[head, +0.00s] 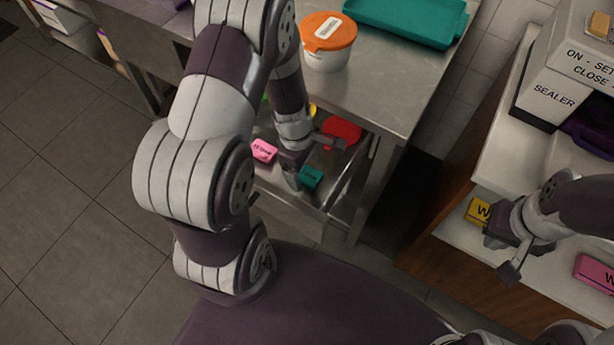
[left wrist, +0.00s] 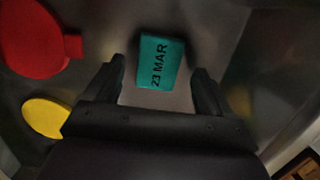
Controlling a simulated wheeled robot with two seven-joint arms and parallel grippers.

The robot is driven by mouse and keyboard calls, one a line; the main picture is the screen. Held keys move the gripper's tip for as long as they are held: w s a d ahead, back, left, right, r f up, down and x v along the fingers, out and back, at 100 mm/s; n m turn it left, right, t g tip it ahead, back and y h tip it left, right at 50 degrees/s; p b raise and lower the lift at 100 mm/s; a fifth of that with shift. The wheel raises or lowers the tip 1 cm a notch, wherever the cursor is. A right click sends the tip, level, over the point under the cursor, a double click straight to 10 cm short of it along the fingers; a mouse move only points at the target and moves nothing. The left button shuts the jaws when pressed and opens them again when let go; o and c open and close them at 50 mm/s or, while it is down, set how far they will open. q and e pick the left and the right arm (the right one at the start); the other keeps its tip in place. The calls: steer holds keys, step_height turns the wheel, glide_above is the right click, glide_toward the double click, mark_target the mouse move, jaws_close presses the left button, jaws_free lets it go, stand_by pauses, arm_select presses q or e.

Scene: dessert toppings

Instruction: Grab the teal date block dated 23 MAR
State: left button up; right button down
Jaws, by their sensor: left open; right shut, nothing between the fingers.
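The teal date block (left wrist: 160,62) reads 23 MAR in the left wrist view. It lies on a metal surface, just beyond and between the open fingers of my left gripper (left wrist: 158,84), which holds nothing. In the head view the teal block (head: 311,177) lies in the metal drawer or shelf under the steel table, beside my left gripper (head: 297,184), whose fingers are partly hidden by my arm there. My right gripper (head: 507,257) is shut and empty over the white counter at the right.
A pink block (head: 263,150) and a red item (head: 341,133) lie near the teal block. A yellow disc (left wrist: 45,117) shows in the left wrist view. The steel table above holds an orange-lidded tub (head: 328,42) and a teal tray (head: 408,18). Metal walls border the blocks.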

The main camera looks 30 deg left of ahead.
arm_select(q)
steer(key=shift+w+d+f, duration=0.15)
steer(key=shift+d+f, duration=0.05)
steer(key=shift+f, duration=0.55)
steer(key=shift+r, duration=0.1)
steer(key=c, duration=1.1)
